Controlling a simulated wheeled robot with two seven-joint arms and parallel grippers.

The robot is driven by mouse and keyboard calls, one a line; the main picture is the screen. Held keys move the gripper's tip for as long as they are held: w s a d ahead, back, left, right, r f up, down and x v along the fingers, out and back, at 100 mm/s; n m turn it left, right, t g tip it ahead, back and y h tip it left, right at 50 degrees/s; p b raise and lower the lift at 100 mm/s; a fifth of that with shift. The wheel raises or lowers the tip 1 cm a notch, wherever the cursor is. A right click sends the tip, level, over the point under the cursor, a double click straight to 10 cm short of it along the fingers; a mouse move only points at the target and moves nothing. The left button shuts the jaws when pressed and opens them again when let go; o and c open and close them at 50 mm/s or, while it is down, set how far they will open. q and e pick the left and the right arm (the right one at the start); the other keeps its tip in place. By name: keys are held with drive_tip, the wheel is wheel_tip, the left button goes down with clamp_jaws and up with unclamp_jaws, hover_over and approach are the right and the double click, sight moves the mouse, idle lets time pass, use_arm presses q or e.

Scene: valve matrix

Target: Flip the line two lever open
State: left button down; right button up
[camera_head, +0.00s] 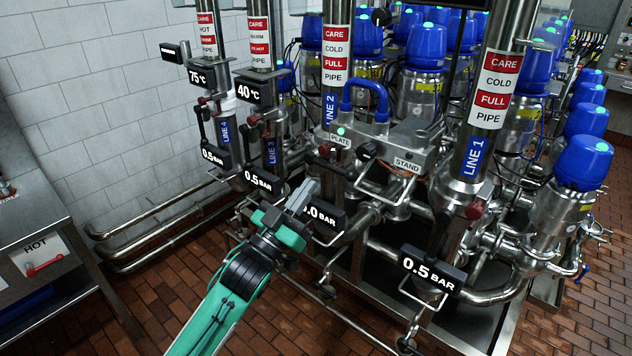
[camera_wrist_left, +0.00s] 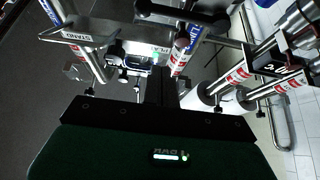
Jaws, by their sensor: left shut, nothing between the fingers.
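The line two pipe (camera_head: 335,45) carries a blue LINE 2 label (camera_head: 329,108). My left gripper (camera_head: 303,194) is shut and empty, in front of the line two column and below and left of the lever in the head view. In the left wrist view, the shut fingers (camera_wrist_left: 161,86) point toward a black lever bar (camera_wrist_left: 180,13) beside the LINE 2 label (camera_wrist_left: 194,38). My right gripper is out of view.
Line 3 (camera_head: 269,152) stands left with a 0.5 BAR gauge; line 1 (camera_head: 474,156) stands right with another. A steel bench (camera_head: 30,225) is at left. Brick floor (camera_head: 170,285) is clear between.

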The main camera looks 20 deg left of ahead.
sight(331, 167)
use_arm(q)
drive_tip(key=p+x, duration=0.3)
drive_tip(key=x, duration=0.5)
drive_tip(key=shift+w+d+r+p, duration=0.15)
drive_tip(key=shift+w+r+p, duration=0.1)
drive_tip(key=shift+r+p, duration=0.15)
drive_tip(key=f, duration=0.1)
drive_tip(key=w+f+p, duration=0.1)
drive_tip(key=f, duration=0.1)
drive_tip(key=shift+d, duration=0.15)
drive_tip(key=shift+w+d+f, duration=0.1)
drive_tip(key=shift+f, duration=0.55)
drive_tip(key=shift+f+m+g+h, duration=0.3)
drive_tip(key=shift+m+h, duration=0.1)
drive_tip(key=shift+m, duration=0.2)
